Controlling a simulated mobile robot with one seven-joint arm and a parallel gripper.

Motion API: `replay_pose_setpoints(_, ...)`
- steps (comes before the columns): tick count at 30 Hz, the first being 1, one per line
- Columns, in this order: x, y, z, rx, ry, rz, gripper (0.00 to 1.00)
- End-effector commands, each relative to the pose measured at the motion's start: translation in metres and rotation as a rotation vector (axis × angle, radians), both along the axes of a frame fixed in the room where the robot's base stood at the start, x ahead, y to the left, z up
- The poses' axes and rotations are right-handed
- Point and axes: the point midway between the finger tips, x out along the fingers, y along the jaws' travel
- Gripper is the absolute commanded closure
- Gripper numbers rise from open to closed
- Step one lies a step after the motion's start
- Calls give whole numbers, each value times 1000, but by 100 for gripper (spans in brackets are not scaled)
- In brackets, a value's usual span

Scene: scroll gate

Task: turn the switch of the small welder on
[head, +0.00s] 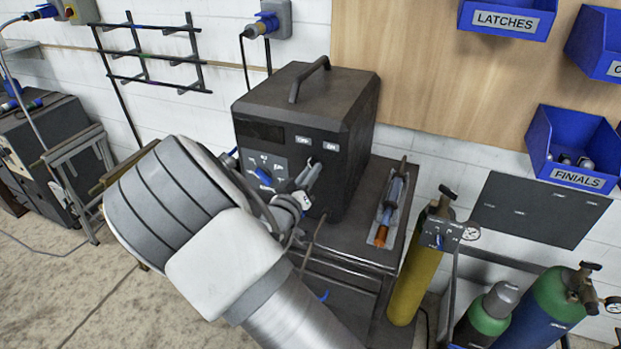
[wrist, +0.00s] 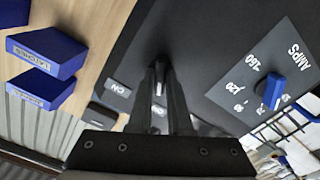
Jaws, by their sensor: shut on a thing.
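The small welder (head: 300,110) is a dark box with a top handle, standing on a dark metal cart. Its front carries a dial panel with a blue knob (head: 264,177) and two pale labels, which look like OFF on the left and ON on the right. My gripper (head: 316,166) is at the front face, just below these labels. In the wrist view my gripper (wrist: 160,72) has its fingers close together against the dark panel, shut on the switch. The switch is mostly hidden by the fingers, so its position cannot be told. The blue knob (wrist: 271,91) is apart, to the right.
A torch-like tool (head: 388,210) lies on the cart (head: 345,250) right of the welder. A yellow cylinder (head: 415,270) and green-topped cylinders (head: 553,295) stand further right. Blue bins (head: 575,160) hang on the wall. A larger dark machine (head: 45,150) stands at the far left.

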Motion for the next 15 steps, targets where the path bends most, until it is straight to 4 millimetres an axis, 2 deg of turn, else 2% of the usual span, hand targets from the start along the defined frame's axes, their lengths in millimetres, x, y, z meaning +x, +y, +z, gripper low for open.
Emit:
replay_pose_setpoints(1,0,0,-5,41,-15,-1,100)
replay_pose_setpoints(15,0,-1,-6,458,-167,-1,100)
